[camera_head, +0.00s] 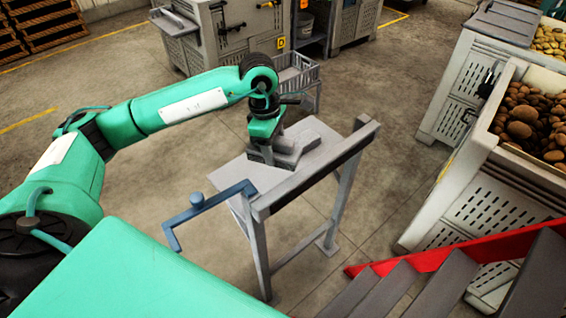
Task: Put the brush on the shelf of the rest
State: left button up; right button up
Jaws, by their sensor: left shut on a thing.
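The rest (347,192) is a grey metal stand with a raised bar along its right side and a pale flat shelf (234,174). My left gripper (266,152) points down over the far part of the shelf, shut on a grey blocky thing that looks like the brush (299,148). The gripper hides part of the brush. The brush is at or just above the shelf; I cannot tell whether it touches. My right gripper is out of view.
A blue bracket with a knob (197,200) sticks out from the rest's left side. Crates of potatoes (530,120) stand at the right. Grey steps with a red rail (440,257) are at the lower right. A grey wire basket (298,78) stands behind.

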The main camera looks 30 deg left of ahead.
pick_arm(q)
jog(key=n, duration=0.2)
jog(key=w+a+n+b, duration=0.1)
jog(key=n, duration=0.1)
jog(key=w+a+n+t, duration=0.1)
jog(key=n, duration=0.1)
jog(key=shift+f+b, duration=0.1)
jog(key=shift+b, duration=0.2)
jog(key=a+n+b, duration=0.1)
jog(key=n, duration=0.3)
jog(key=r+n+y+b, duration=0.1)
jog(key=n+y+b, duration=0.3)
jog(key=n, duration=1.6)
send_over(259, 173)
jog(key=b, duration=0.1)
jog(key=shift+g+h, duration=0.3)
jog(key=shift+h, duration=0.1)
jog(key=f, duration=1.5)
jog(key=shift+s+d, duration=0.1)
jog(key=shift+d, duration=0.15)
jog(key=shift+f, duration=2.3)
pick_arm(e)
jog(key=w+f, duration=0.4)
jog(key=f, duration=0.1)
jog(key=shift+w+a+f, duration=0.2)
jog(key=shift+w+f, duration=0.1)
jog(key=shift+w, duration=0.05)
pick_arm(q)
jog(key=shift+f, duration=0.1)
